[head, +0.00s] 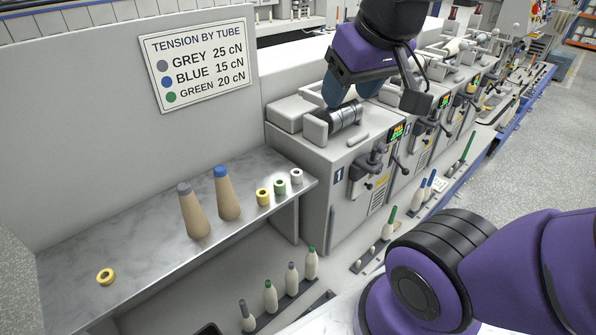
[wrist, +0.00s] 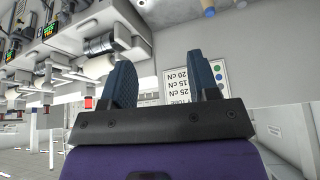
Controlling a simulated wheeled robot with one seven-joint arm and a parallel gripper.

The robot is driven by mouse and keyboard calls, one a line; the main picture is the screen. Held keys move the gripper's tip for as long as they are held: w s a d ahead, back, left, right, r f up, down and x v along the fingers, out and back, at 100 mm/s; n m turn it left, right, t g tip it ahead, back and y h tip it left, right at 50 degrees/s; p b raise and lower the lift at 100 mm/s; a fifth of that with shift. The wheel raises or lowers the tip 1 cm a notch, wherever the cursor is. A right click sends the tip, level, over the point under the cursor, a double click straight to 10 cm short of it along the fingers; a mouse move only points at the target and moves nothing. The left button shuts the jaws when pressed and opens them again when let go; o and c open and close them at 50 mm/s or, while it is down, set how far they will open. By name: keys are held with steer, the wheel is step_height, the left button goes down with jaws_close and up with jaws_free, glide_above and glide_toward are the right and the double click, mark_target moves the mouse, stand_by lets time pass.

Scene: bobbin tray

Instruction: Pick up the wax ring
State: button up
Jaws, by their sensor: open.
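A small yellow ring (head: 106,276) lies flat by itself near the left front of the grey shelf. Another yellow ring (head: 263,197), a green ring (head: 280,187) and a white ring (head: 296,177) sit in a row at the shelf's right end; which ring is the wax one is not marked. My gripper (head: 350,92) is raised over the first machine, well to the right of the rings. In the wrist view its two blue fingers (wrist: 162,72) are apart with nothing between them. No ring shows in the wrist view.
Two tan cones, one grey-tipped (head: 195,212) and one blue-tipped (head: 227,195), stand on the shelf (head: 150,236) between the lone ring and the row. A tension sign (head: 198,66) hangs behind. Winding machine 1 (head: 340,150) adjoins the shelf's right end. Several bobbins stand below.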

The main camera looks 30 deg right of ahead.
steer(key=w+d+f, duration=0.2)
steer(key=w+f, duration=0.3)
steer(key=w, duration=0.5)
steer(key=m+g+h, duration=0.1)
steer(key=m, duration=0.2)
glide_above(296, 173)
steer(key=s+a, duration=0.1)
steer(key=s, duration=0.4)
step_height(296, 173, down, 27)
steer(key=shift+x, duration=5.2)
steer(key=shift+w+a, duration=0.1)
steer(key=shift+a, duration=0.05)
steer(key=c, duration=0.7)
